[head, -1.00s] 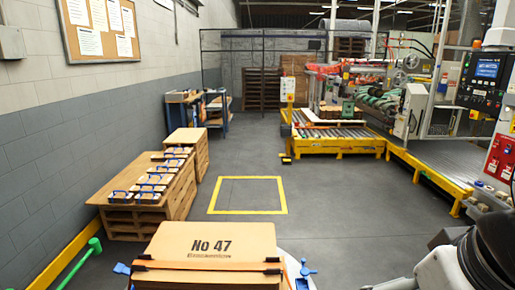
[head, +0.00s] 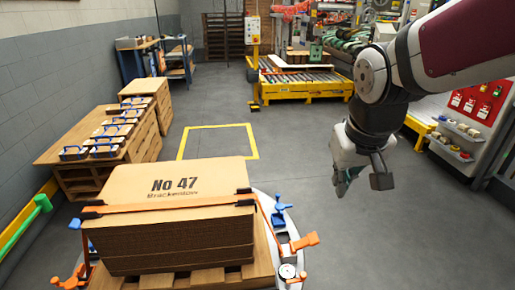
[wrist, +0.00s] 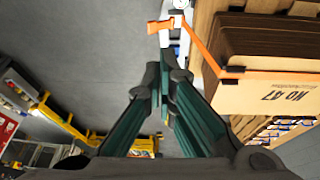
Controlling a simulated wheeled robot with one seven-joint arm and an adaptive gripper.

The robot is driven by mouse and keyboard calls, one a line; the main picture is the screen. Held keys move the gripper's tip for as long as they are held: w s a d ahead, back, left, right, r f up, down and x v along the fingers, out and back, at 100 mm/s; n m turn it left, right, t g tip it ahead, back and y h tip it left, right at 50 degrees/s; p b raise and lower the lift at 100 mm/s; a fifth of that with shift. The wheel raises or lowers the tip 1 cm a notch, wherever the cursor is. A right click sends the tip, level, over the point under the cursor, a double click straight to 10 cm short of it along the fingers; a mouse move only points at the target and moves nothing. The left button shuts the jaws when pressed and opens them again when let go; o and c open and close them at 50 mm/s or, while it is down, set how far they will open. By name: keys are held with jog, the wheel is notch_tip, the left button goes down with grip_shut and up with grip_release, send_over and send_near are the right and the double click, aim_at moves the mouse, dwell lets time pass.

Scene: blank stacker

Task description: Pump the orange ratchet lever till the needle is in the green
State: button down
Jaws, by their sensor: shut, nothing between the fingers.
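The orange ratchet lever (head: 303,241) sticks out to the right of the strapped stack, at the edge of the pallet. In the wrist view the lever (wrist: 160,27) is beyond my fingertips, apart from them. A small round white gauge (head: 288,271) sits just below the lever in the head view; its needle and any green are too small to read. An orange strap (head: 165,208) runs across the cardboard stack (head: 180,178) marked No 47. My gripper (head: 343,188) hangs shut and empty, right of and above the lever; its fingers (wrist: 165,82) show in the wrist view.
A blue clamp (head: 280,208) stands beside the stack. A wooden table (head: 70,145) with several blue-handled blocks is at left. A yellow floor square (head: 218,126) is behind the stack. A roller conveyor (head: 300,80) is at the back. Floor right of the stack is clear.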

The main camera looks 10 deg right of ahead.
jog(key=w+d+f+b, duration=0.2)
jog(key=w+f+b, duration=0.4)
jog(key=w+f, duration=0.45)
jog(key=b, duration=0.8)
send_over(313, 234)
jog(key=s+a, duration=0.4)
notch_tip(313, 234, down, 16)
jog(key=shift+w+f+h, duration=0.2)
jog(key=shift+h, duration=0.2)
jog(key=b+x, duration=0.1)
jog(key=x, duration=0.3)
jog(key=b+x, duration=0.2)
jog(key=x, duration=0.2)
jog(key=s+b+x, duration=0.1)
jog(key=x, duration=0.3)
jog(key=shift+d+f+b, duration=0.35)
jog(key=shift+d, duration=0.05)
jog(key=shift+d+f+b, duration=0.25)
jog(key=shift+f+b, duration=0.05)
jog(key=shift+f, duration=0.35)
jog(key=shift+d+p, duration=0.25)
jog(key=shift+p, duration=0.35)
